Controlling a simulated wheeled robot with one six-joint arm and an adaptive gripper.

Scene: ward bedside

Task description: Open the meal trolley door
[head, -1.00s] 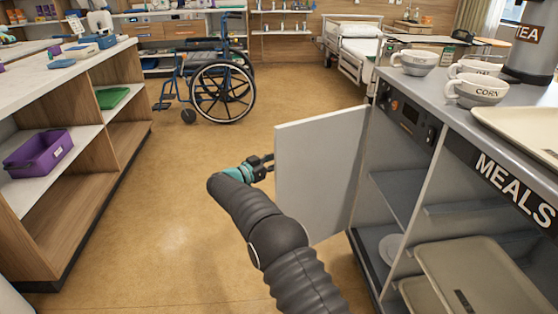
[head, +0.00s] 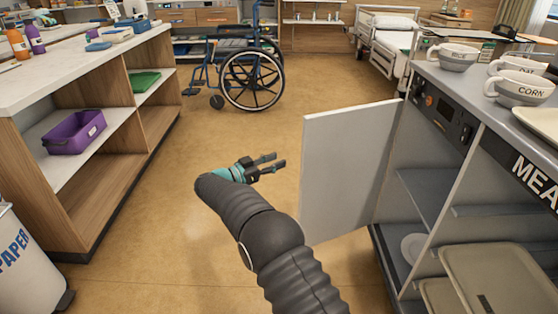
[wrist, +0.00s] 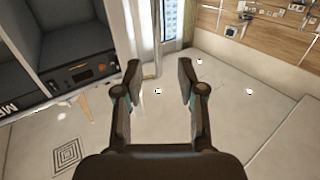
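The meal trolley (head: 470,118) stands at the right in the head view, grey with a "MEALS" label partly cut off. Its white door (head: 345,165) stands swung wide open, out from the trolley's front, and the shelves inside show. My gripper (head: 278,164) is just left of the door's outer edge, apart from it, with its two fingers spread and nothing between them. In the wrist view my gripper (wrist: 158,80) is open and empty, and part of the trolley (wrist: 75,72) shows at the upper left.
Cups (head: 520,88) stand on the trolley top and trays (head: 495,280) lie inside. A shelf unit (head: 100,75) with a purple bin (head: 75,133) is at the left, above a paper bin (head: 25,262). A wheelchair (head: 250,78) and bed (head: 388,45) are behind. Floor between is clear.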

